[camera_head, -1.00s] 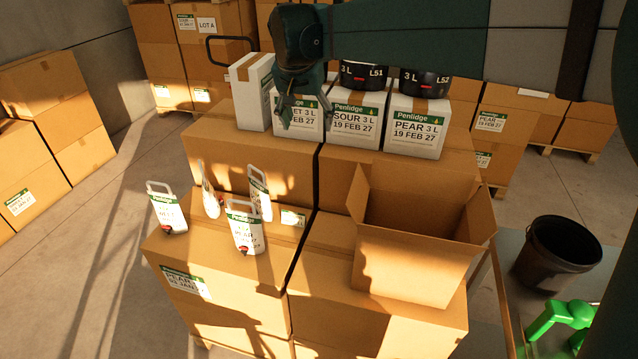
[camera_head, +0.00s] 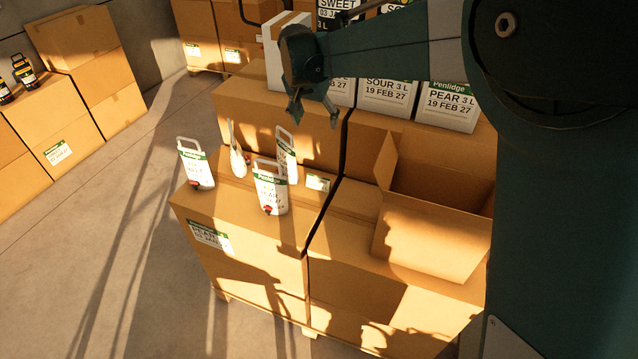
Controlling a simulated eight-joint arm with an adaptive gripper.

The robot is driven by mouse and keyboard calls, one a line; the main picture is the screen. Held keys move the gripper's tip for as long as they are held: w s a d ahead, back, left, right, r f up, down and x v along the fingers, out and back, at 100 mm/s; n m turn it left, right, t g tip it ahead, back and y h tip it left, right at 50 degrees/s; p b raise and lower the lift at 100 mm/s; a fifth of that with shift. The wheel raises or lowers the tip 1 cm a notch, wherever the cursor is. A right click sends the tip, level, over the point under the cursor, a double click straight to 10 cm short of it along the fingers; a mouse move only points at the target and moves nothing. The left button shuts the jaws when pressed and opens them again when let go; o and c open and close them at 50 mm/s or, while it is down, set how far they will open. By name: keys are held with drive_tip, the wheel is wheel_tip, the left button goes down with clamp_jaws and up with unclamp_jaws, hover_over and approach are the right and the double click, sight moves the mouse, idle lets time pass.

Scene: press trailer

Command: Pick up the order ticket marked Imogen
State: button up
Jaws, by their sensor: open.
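My gripper (camera_head: 315,116) is open and empty, fingers pointing down. It shows in front of the white cartons and the upper edge of a large brown carton (camera_head: 270,115). I cannot make out any ticket marked Imogen. A small white and green label (camera_head: 318,182) lies on the top of the front left carton (camera_head: 240,225), behind the white pouches; its writing is too small to read. My gripper is above and apart from it in the picture.
Several white handled pouches, one in front (camera_head: 270,190), stand on the front left carton. An open empty box (camera_head: 430,240) is to the right. White Penlidge cartons, one marked PEAR (camera_head: 447,107), stand behind. The left floor is clear.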

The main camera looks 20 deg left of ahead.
hover_over(319, 177)
drive_tip(key=s, duration=0.3)
wheel_tip(319, 177, down, 21)
drive_tip(key=shift+w, duration=0.25)
drive_tip(key=shift+x, duration=1.3)
drive_tip(key=shift+a+f, duration=0.1)
drive_tip(key=shift+f, duration=0.05)
drive_tip(key=shift+x, duration=2.45)
drive_tip(key=c, duration=0.4)
